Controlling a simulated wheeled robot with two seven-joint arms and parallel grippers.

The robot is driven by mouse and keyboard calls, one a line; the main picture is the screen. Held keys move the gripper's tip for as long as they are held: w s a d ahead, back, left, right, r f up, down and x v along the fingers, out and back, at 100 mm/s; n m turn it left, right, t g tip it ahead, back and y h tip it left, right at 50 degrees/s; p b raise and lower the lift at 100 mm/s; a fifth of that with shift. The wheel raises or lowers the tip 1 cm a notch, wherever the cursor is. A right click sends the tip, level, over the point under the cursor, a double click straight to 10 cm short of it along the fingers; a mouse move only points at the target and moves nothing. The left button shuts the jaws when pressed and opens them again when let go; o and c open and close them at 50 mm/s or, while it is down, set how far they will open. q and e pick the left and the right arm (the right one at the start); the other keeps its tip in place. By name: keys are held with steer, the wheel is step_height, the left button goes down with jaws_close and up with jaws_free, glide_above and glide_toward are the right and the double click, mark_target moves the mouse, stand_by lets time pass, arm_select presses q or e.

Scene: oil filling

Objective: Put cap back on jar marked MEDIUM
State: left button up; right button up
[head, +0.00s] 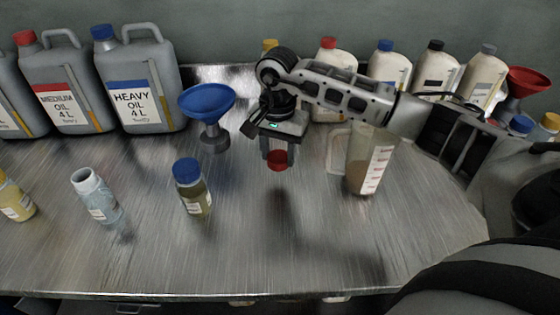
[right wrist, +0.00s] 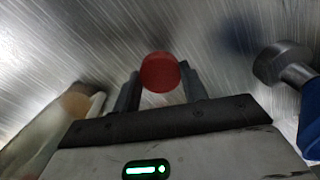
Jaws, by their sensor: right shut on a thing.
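My right gripper (head: 277,152) is shut on a red cap (head: 277,160) and holds it above the middle of the table. In the right wrist view the red cap (right wrist: 160,72) sits between the two fingers. An uncapped jar (head: 97,196) with a pale blue label stands on the left of the table, its open mouth facing up. It is well to the left of my right gripper. Its label is too small to read, so I cannot tell whether it says MEDIUM. My left gripper is not in view.
A blue-capped jar (head: 192,187) stands between the open jar and my gripper. A yellow jar (head: 14,200) is at far left. A blue funnel (head: 208,112) on a stand and a measuring jug (head: 366,160) flank the gripper. Canisters (head: 137,80) line the back. The front middle is clear.

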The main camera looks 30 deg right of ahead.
steer(key=s+a+r+b, duration=0.1)
steer(key=s+a+r, duration=0.6)
steer(key=s+a, duration=0.1)
steer(key=shift+s+a+r, duration=0.2)
steer(key=shift+a+r, duration=0.15)
steer(key=f+n, duration=0.1)
steer(key=n, duration=0.2)
steer(key=f+n, duration=0.2)
steer(key=n, duration=0.2)
steer(key=f+n, duration=0.1)
steer(key=n, duration=0.3)
steer(key=shift+w+a+f, duration=0.25)
steer(key=shift+a+f, duration=0.05)
steer(key=shift+a, duration=0.1)
